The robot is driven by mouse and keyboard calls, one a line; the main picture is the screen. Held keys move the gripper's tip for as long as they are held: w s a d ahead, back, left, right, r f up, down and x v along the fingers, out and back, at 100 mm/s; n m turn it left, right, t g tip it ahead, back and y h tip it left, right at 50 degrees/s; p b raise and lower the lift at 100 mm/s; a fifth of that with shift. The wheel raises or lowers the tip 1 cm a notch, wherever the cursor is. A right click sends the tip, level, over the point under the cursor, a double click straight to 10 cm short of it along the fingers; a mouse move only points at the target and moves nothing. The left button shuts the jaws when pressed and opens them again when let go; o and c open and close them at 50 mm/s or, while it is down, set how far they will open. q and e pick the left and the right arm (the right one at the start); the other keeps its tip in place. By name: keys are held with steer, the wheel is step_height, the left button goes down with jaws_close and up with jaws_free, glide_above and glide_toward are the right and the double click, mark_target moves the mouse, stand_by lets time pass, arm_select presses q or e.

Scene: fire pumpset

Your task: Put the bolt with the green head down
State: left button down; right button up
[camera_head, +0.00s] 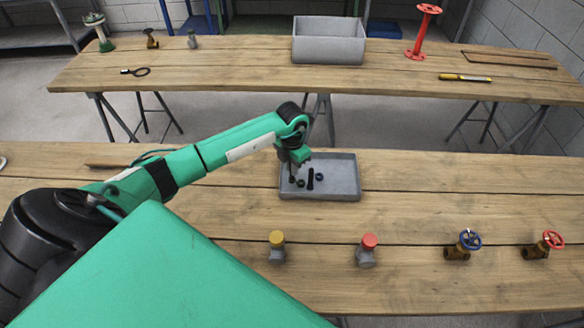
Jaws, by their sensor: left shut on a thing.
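My left gripper (292,166) points down over the left part of a shallow grey tray (345,188) on the near table. It is shut on a small dark bolt (292,180), which hangs at or just above the tray floor; I cannot tell whether it touches. The bolt's head is hidden between the fingers, so its green colour does not show. Inside the tray, right of the gripper, are a dark bolt (310,180) and two small dark round pieces (301,184) and (319,177). My right gripper is out of view.
Along the near table's front stand a yellow-topped fitting (277,240), a red-topped fitting (369,240), a blue-wheel valve (469,240) and a red-wheel valve (553,240). The table right of the tray is clear. The back table holds a grey bin (328,50).

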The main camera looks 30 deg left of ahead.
arm_select(q)
steer(key=shift+f, duration=0.9)
steer(key=c, duration=1.4)
jaws_free()
steer(key=shift+f, duration=0.1)
steer(key=shift+c, duration=0.2)
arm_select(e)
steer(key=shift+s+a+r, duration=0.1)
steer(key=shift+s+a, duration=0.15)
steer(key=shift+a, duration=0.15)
